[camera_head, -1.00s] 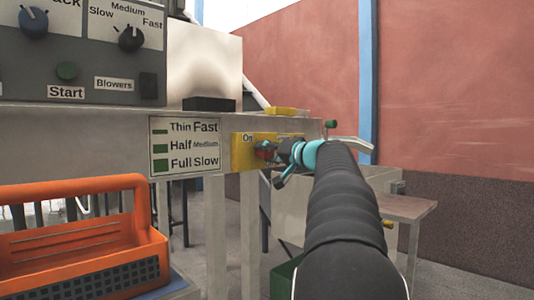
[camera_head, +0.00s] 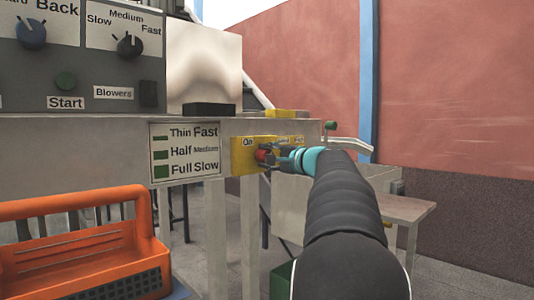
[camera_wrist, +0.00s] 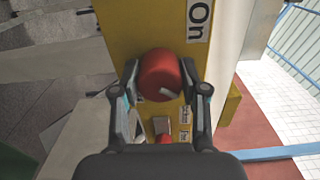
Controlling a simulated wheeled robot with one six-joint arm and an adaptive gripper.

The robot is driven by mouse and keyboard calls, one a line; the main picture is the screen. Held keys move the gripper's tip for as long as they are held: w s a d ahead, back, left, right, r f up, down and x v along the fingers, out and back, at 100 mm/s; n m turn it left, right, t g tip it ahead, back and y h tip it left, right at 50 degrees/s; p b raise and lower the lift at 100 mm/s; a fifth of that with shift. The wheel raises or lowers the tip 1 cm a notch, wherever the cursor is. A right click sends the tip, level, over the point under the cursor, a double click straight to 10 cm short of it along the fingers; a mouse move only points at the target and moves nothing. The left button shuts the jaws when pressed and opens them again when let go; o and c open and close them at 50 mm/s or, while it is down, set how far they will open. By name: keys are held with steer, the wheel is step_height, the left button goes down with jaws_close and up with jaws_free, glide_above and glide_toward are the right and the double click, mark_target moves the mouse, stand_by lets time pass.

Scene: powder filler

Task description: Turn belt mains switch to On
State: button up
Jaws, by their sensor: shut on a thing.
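The belt mains switch is a red round knob (camera_wrist: 160,75) with a pale mark, on a yellow panel (camera_wrist: 118,18). An "On" label (camera_wrist: 198,20) is beside the knob in the wrist view. In the head view the yellow panel (camera_head: 238,158) is on the front of the machine frame, with "On" (camera_head: 248,142) at its left. My gripper (camera_wrist: 163,88) is shut on the red knob, with one finger on each side. In the head view my gripper (camera_head: 272,156) is at the panel and partly hides the knob. A smaller red part (camera_wrist: 163,138) is lower on the panel.
A grey control box (camera_head: 80,85) with dials is at the upper left. A Thin/Half/Full sign (camera_head: 186,150) is left of the panel. An orange basket (camera_head: 75,207) stands at the lower left. A low table (camera_head: 408,208) is to the right.

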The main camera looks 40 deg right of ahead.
steer(key=shift+r+m+p, duration=0.1)
steer(key=shift+m+p, duration=0.2)
steer(key=shift+m, duration=0.6)
steer(key=o, duration=1.1)
steer(key=shift+s, duration=0.1)
steer(key=s, duration=0.8)
steer(key=s+d, duration=0.1)
steer(key=s, duration=0.2)
steer(key=shift+s, duration=0.4)
